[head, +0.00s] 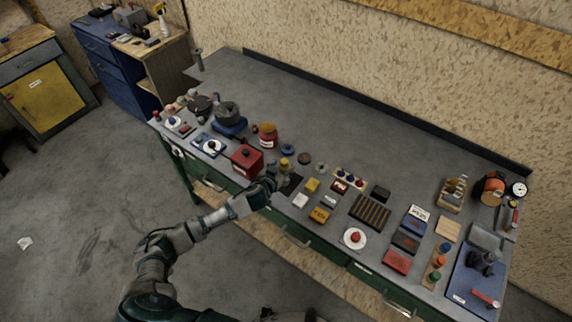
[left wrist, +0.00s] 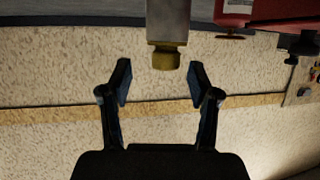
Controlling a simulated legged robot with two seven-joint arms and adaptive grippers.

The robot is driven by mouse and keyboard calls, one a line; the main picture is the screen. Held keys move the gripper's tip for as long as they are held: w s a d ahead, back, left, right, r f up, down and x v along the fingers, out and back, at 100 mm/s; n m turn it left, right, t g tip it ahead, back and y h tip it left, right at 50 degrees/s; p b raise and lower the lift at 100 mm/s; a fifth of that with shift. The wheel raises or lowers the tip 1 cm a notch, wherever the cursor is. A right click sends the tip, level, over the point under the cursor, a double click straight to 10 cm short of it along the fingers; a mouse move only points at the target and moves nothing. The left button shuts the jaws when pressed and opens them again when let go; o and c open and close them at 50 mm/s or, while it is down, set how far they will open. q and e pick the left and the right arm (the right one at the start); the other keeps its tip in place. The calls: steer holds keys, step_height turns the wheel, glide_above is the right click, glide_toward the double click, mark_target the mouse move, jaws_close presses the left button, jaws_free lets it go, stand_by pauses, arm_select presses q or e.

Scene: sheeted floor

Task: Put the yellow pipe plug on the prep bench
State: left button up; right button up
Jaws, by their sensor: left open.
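The yellow pipe plug appears to be the small yellow piece (head: 284,163) at the front part of the long grey bench. In the left wrist view, which looks upside down, a dull yellow piece (left wrist: 166,58) sits on the end of a grey block. My left gripper (head: 275,178) is beside it at the bench's front edge. In the wrist view the open fingers (left wrist: 161,82) stand apart on either side of its line, with the piece just beyond the fingertips. No contact shows. My right gripper is not in view. I cannot tell which surface is the prep bench.
The long grey bench (head: 300,110) is crowded along its front. A red box (head: 247,161) stands just left of my gripper, and it also shows in the wrist view (left wrist: 235,18). The bench's back strip is clear.

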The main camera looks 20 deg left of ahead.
mark_target(282, 164)
arm_select(q)
steer(key=w, duration=0.1)
steer(key=w+f, duration=0.1)
steer(key=w, duration=0.1)
steer(key=shift+w+a+f, duration=0.25)
steer(key=shift+a+f, duration=0.1)
steer(key=shift+f, duration=0.05)
steer(key=shift+d, duration=0.1)
steer(key=shift+s+d+r, duration=0.1)
steer(key=shift+d, duration=0.25)
steer(key=c, duration=0.9)
steer(key=shift+c, duration=0.2)
steer(key=shift+a, duration=0.25)
